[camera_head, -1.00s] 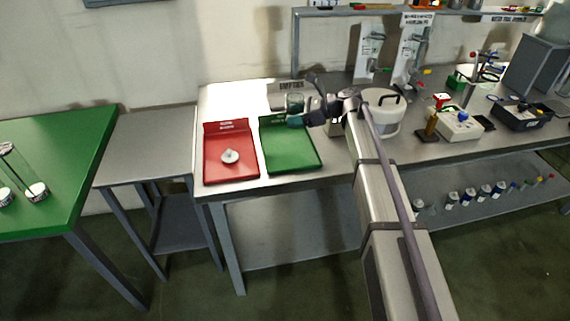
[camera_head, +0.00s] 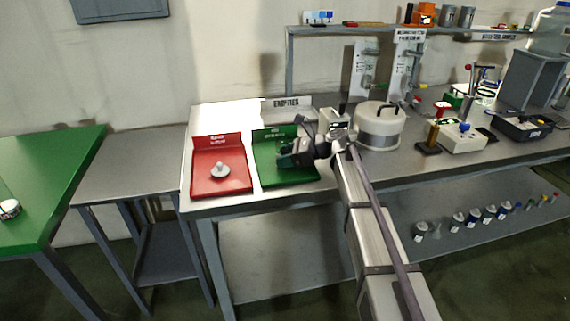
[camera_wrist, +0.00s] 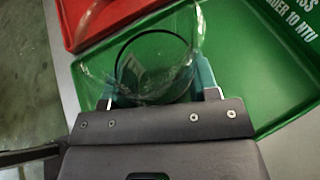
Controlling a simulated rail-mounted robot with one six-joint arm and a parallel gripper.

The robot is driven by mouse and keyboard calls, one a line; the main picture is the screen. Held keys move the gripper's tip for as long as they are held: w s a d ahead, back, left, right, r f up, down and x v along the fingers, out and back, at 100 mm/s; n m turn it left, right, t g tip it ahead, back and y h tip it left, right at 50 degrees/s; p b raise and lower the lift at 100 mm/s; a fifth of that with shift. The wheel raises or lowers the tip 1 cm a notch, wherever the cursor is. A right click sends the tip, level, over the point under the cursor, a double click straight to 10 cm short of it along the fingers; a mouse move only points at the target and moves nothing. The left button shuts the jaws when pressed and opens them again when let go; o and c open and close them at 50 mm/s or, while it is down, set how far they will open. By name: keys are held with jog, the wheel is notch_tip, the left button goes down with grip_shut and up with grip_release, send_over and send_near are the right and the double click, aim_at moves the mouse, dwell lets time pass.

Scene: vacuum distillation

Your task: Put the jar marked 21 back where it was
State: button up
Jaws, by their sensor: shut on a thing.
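My gripper (camera_wrist: 158,98) is shut on a clear glass jar (camera_wrist: 150,50) in the wrist view. No number can be read on this jar. In the head view my gripper (camera_head: 284,158) is over the green tray (camera_head: 270,177), and the held jar is hard to make out there. In the wrist view the green tray (camera_wrist: 250,95) lies beneath the jar; whether the jar touches it I cannot tell.
A white pot (camera_head: 378,130) stands to the right. A white-labelled jar (camera_head: 10,209) is on the green table (camera_head: 50,180) at far left. The grey side table (camera_head: 135,165) is bare.

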jog(key=o, duration=0.5)
jog(key=shift+f, duration=0.1)
jog(key=o, duration=0.5)
jog(key=shift+d+r, duration=0.15)
jog(key=shift+r, duration=0.25)
jog(key=p+v, duration=0.4)
jog(key=v, duration=0.7)
jog(key=shift+p, duration=0.35)
jog(key=shift+d, duration=0.35)
